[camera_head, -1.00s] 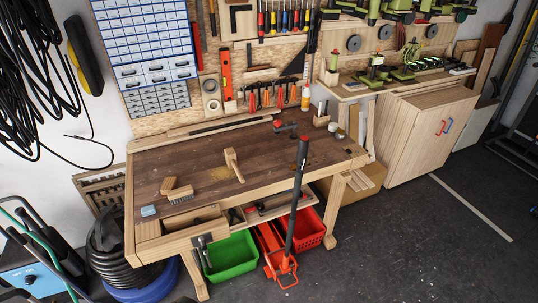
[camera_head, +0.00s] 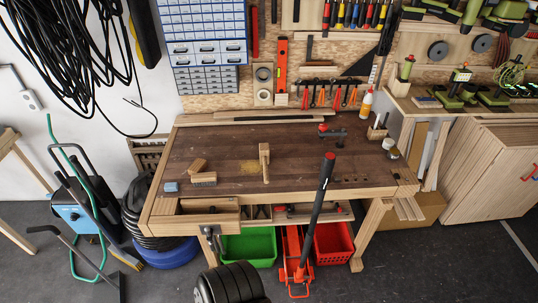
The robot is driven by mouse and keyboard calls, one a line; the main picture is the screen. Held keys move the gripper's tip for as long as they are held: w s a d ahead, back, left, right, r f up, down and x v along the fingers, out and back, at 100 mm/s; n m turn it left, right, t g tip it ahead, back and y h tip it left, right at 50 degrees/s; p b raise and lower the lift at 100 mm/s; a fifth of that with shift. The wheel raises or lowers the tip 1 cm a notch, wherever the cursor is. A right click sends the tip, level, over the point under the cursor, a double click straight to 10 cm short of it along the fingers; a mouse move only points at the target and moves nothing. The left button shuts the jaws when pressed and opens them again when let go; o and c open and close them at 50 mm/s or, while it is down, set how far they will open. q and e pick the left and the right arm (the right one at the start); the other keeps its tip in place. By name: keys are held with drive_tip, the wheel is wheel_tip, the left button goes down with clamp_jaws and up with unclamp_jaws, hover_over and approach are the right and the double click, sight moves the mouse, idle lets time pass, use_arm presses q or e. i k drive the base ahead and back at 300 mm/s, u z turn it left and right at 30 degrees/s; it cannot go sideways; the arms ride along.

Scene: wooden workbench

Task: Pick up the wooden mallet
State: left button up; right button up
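The wooden mallet (camera_head: 264,160) lies on the dark top of the workbench (camera_head: 230,147), near its middle. It is light wood, with its handle toward the bench's front edge. Nothing touches it. Neither of my grippers shows in the head view.
Wooden brushes (camera_head: 203,177) and a blue block (camera_head: 171,187) lie left of the mallet. A green crate (camera_head: 248,247) and a red crate (camera_head: 333,245) stand below. Black weight plates (camera_head: 230,285) show at the bottom.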

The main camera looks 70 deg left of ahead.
sight(264, 151)
drive_tip(key=u, duration=0.4)
drive_tip(key=i, duration=0.7)
drive_tip(key=u, duration=0.7)
